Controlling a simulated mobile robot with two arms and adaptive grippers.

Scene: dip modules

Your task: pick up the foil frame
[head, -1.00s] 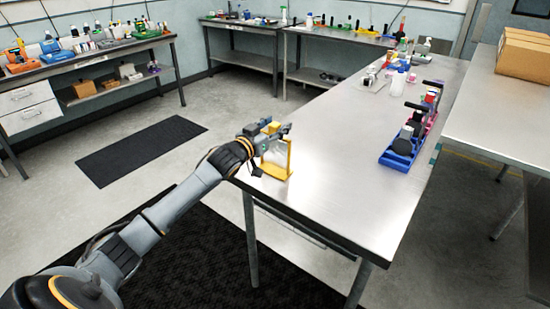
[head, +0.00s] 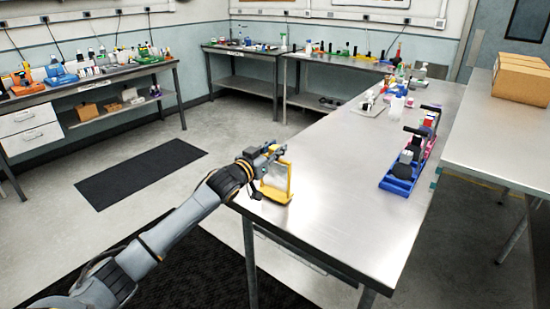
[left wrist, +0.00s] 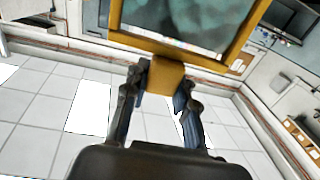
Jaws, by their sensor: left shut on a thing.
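The foil frame (head: 290,181) is an upright yellow-orange frame at the near left corner of the metal table in the head view. My left gripper (head: 272,153) is at its upper edge. In the left wrist view the frame (left wrist: 239,42) fills the top, with a dark greenish-grey panel inside. There the fingers of my left gripper (left wrist: 160,85) are shut on a yellow tab below the frame's bar. I cannot tell whether the frame's lower edge touches the table. My right gripper is not in view.
A blue tray (head: 396,186) with dark and white items stands on the table's right side. Bottles and a white container (head: 397,107) stand farther back. Cardboard boxes (head: 522,80) sit on another table at right. The middle of the metal table (head: 335,180) is clear.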

